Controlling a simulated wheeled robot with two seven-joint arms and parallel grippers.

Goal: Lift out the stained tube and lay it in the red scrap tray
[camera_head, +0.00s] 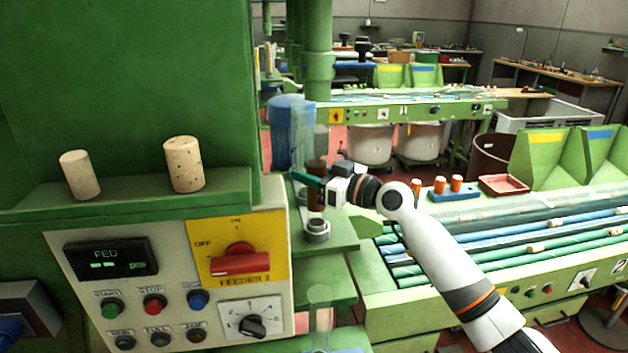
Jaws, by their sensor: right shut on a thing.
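The stained tube (316,201) is brownish and stands upright above a metal ring holder (316,229) on a green ledge. My right gripper (308,182) is shut on it at mid-height, coming from the right; its fingers cover part of the tube. I cannot tell whether the tube's lower end is still inside the holder. The red scrap tray (503,185) lies to the right, on the green machine beyond my right arm, and looks empty. My left gripper is not in view.
A clear tube (320,310) stands lower in front. A blue cylinder (288,132) is behind the gripper. Two corks (185,164) stand on the left shelf above the control panel (170,285). A blue block with orange pieces (455,190) sits left of the tray.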

